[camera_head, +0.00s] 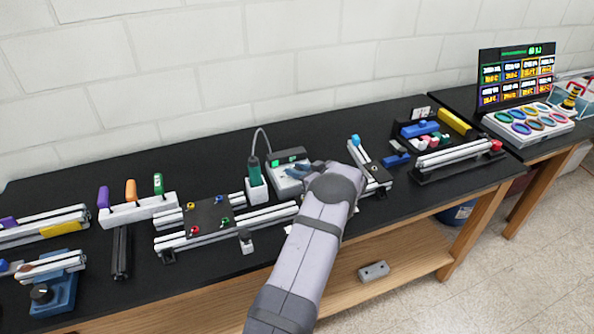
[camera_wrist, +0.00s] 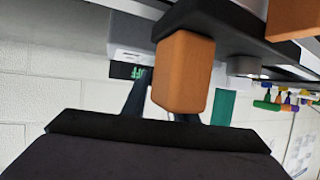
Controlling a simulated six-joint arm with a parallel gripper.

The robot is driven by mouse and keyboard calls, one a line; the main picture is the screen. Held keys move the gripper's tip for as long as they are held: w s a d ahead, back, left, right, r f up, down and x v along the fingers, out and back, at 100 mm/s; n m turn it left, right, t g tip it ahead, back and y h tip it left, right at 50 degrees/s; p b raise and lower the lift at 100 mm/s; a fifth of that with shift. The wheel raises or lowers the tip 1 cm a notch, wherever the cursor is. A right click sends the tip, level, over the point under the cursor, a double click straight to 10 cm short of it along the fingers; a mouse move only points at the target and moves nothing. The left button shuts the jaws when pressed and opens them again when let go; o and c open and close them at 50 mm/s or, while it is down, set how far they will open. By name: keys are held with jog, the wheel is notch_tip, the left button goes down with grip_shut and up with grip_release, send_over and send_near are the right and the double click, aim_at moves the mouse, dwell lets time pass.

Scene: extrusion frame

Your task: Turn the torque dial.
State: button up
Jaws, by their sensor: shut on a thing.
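The grey torque controller (camera_head: 284,181) stands near the middle of the black bench, with a lit green display (camera_head: 291,154). My gripper (camera_head: 300,172) reaches over its right side and is shut on the torque dial, which the fingers hide. In the wrist view the green digits (camera_wrist: 139,73) show beyond the fingers. An orange-brown block (camera_wrist: 184,75) fills the middle of that view and covers part of the fingers; I cannot tell what it is. The dial's angle cannot be read.
A teal-handled driver (camera_head: 254,172) with a cable stands in a white holder just left of the controller. A dark plate (camera_head: 209,215) on aluminium rails lies further left. A blue-tipped fixture (camera_head: 369,168) is close on the right. Bare black bench lies behind the plate.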

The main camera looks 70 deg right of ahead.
jog(key=o, duration=1.1)
jog(key=shift+c, duration=0.2)
jog(key=shift+s, duration=0.1)
jog(key=b+v, duration=0.2)
jog(key=v, duration=0.5)
jog(key=shift+b, duration=0.35)
jog(key=shift+a+r, duration=0.1)
